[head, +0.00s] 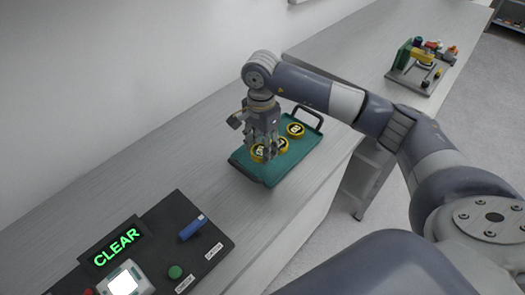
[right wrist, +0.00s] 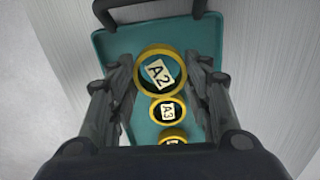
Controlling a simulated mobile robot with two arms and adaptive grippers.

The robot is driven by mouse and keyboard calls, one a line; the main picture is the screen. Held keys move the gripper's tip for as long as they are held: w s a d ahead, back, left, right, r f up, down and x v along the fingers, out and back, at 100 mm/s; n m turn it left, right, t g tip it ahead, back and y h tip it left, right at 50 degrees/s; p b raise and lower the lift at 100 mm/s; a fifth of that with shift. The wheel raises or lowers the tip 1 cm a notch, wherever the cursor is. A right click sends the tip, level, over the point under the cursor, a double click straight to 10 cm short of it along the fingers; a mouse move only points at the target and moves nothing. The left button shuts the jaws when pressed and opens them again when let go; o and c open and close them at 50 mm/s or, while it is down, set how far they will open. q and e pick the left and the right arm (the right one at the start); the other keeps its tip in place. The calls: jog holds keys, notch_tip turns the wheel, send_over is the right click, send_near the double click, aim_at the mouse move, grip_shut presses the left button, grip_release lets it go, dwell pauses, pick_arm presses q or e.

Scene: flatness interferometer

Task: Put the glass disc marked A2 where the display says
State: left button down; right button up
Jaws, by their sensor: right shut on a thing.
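The A2 disc, a dark disc with a yellow rim and a white label, shows large in the right wrist view (right wrist: 160,72) and in the head view (head: 258,153). My right gripper (head: 264,152) is shut on it, one finger on each side, over the teal tray (head: 272,175). I cannot tell whether it is clear of the tray floor. The A3 disc (right wrist: 167,110) and a third disc (right wrist: 173,137) lie on the tray in a row beyond it. The display (head: 117,246) reads CLEAR in green. My left gripper is out of view.
The dark console carries a lit white square (head: 123,283), a blue handle (head: 192,228) and a green button (head: 175,272). A third disc (head: 296,130) lies near the tray's far handle (head: 309,113). A board with coloured parts (head: 420,66) stands at the far right. The counter between is bare.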

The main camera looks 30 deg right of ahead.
aim_at(261, 150)
notch_tip(261, 150, down, 3)
jog(key=shift+f+p, duration=0.15)
jog(key=shift+p, duration=0.35)
jog(key=shift+f, duration=0.25)
jog(key=o, duration=1.1)
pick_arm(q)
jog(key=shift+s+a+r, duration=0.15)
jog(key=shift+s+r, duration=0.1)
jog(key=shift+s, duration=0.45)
